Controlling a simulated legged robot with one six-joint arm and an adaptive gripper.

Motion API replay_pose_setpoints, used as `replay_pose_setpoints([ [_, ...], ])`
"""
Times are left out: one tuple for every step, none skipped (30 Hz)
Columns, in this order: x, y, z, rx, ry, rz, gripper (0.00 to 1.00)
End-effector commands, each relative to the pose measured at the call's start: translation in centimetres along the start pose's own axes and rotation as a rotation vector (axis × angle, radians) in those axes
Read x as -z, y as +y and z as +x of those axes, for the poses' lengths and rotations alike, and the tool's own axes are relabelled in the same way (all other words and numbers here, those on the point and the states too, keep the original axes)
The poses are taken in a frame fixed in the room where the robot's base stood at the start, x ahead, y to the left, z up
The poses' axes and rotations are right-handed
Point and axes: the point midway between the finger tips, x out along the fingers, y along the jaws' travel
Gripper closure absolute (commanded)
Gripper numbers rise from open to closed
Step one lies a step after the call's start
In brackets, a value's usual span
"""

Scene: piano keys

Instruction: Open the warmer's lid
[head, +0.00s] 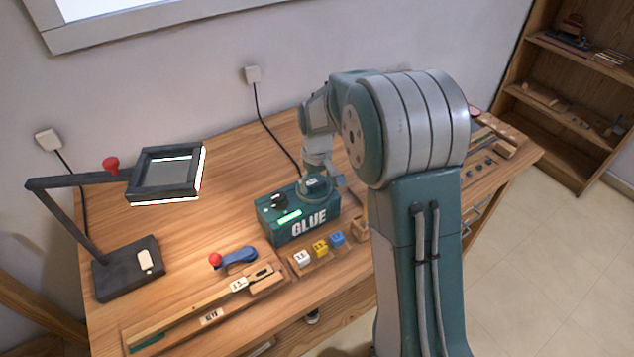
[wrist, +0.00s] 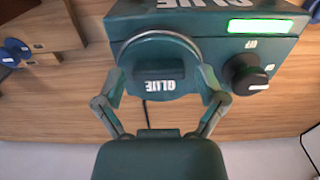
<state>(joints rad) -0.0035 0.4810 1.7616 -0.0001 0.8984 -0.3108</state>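The warmer is a dark green box marked GLUE (head: 290,228), standing on the wooden bench in the head view. Its front also shows in the wrist view (wrist: 185,22), with a lit green display. The round lid (wrist: 160,54) has a pale rim and a dark raised handle (wrist: 160,76); it looks closed. My gripper (wrist: 160,88) is over the lid, its two fingers spread wide on either side of the handle, apart from it. Whether the fingers touch the lid's rim I cannot tell. In the head view my gripper (head: 326,180) partly hides the lid.
A black dial (wrist: 247,76) sits beside the lid. Several small labelled blocks (head: 320,248) stand in front of the warmer. A blue tool with a red knob (head: 236,258) and a lamp (head: 128,268) are to the left.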

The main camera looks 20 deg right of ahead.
Motion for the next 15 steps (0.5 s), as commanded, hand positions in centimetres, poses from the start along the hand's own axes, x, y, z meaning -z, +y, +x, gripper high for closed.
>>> replay_pose_setpoints([
  [0.0,0.0,0.0,0.0,0.0,0.0,0.53],
  [0.0,0.0,0.0,0.0,0.0,0.0,0.67],
  [0.0,0.0,0.0,0.0,0.0,0.0,0.85],
  [0.0,0.0,0.0,0.0,0.0,0.0,0.96],
  [0.0,0.0,0.0,0.001,-0.001,0.0,0.96],
  [0.0,0.0,0.0,0.001,-0.001,0.0,0.96],
  [0.0,0.0,0.1,0.001,-0.002,0.0,0.96],
  [0.0,0.0,0.1,0.001,-0.002,0.0,0.96],
  [0.0,0.1,0.1,0.001,-0.002,0.0,0.96],
  [0.0,0.3,0.1,0.001,-0.002,0.001,0.96],
  [0.0,0.6,0.1,0.001,-0.003,0.002,0.96],
  [0.0,1.2,0.1,0.001,-0.003,0.003,0.96],
  [0.0,1.8,0.2,0.001,-0.003,0.004,0.96],
  [0.0,2.5,0.2,0.001,-0.003,0.005,0.96],
  [0.0,3.4,0.2,0.002,-0.004,0.005,0.96],
])
